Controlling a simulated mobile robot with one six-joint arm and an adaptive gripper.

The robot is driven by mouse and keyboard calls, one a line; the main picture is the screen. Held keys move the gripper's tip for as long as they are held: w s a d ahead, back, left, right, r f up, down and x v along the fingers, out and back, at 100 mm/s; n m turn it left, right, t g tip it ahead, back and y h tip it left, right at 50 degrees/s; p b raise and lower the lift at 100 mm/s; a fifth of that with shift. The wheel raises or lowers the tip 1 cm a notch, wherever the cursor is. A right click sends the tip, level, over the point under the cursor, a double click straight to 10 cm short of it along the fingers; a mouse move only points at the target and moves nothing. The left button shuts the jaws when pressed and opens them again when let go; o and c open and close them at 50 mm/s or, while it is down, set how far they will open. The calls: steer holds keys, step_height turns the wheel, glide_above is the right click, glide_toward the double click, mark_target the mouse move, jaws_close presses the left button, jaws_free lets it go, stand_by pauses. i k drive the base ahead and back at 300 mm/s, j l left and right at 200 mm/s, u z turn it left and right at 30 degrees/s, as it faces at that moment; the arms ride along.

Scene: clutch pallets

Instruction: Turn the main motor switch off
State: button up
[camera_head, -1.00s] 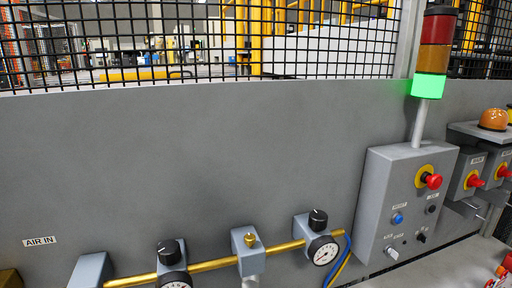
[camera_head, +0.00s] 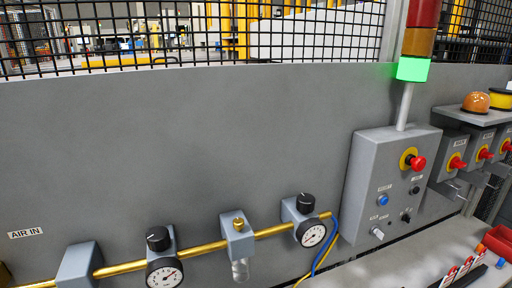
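Several grey switch boxes stand in a row at the right, each with a red handle on a yellow plate. The nearest red switch (camera_head: 457,162) is on the left of the row, with another red switch (camera_head: 485,153) beside it and a third red switch (camera_head: 506,147) at the picture's edge. The small labels above them are too blurred to read, so I cannot tell which is the main motor switch. A grey control box (camera_head: 365,180) left of them carries a red mushroom button (camera_head: 417,163), a blue button (camera_head: 383,200) and small knobs. My gripper is not in view.
A signal tower with a lit green lamp (camera_head: 412,69) rises above the control box. A brass air pipe with gauges (camera_head: 164,272) runs along the lower wall. An orange beacon (camera_head: 476,102) tops the switch row. A red bin (camera_head: 498,242) is on the bench (camera_head: 400,268) at the lower right.

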mark_target(455, 162)
steer(key=z, duration=1.3)
steer(key=i+l, duration=0.7)
steer(key=i, duration=0.25)
